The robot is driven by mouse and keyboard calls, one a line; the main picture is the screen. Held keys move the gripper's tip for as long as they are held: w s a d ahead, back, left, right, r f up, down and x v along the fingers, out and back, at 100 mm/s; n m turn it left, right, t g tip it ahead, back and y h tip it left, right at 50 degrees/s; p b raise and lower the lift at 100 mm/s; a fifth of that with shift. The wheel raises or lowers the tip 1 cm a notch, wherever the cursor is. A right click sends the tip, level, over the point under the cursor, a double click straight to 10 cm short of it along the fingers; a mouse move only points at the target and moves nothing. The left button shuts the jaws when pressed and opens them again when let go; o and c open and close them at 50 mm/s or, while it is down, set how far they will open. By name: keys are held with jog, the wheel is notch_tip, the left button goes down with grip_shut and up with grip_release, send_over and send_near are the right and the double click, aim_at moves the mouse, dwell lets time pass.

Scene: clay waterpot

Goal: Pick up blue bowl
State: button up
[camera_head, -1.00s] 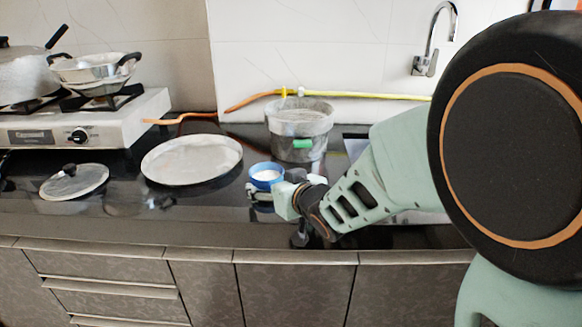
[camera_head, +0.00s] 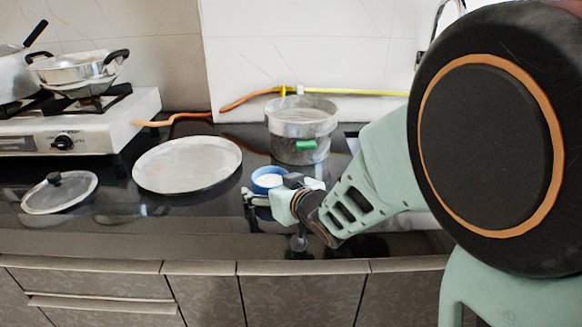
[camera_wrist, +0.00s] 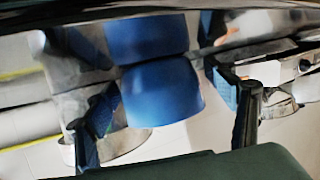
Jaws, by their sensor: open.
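The blue bowl (camera_head: 268,182) stands on the dark countertop in front of the grey pot, with pale contents showing inside its rim in the head view. My gripper (camera_head: 268,194) is open at the bowl's near side and covers part of it. In the wrist view the bowl (camera_wrist: 162,93) is in the middle, with its blue reflection above it. My gripper's fingers (camera_wrist: 168,110) show on the left and right of the bowl, with visible gaps to it. The wrist view does not clearly show how deep the bowl lies between the fingers.
A grey pot (camera_head: 302,150) with a green patch stands just behind the bowl. A flat round pan (camera_head: 187,164) lies to the left, with a lid (camera_head: 60,192) farther left. A gas stove (camera_head: 80,125) holds pots. The counter's front edge is close below my gripper.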

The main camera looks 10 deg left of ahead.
jog(key=c, duration=1.3)
notch_tip(320, 180, up, 10)
jog(key=p, duration=0.4)
jog(key=shift+c, duration=0.2)
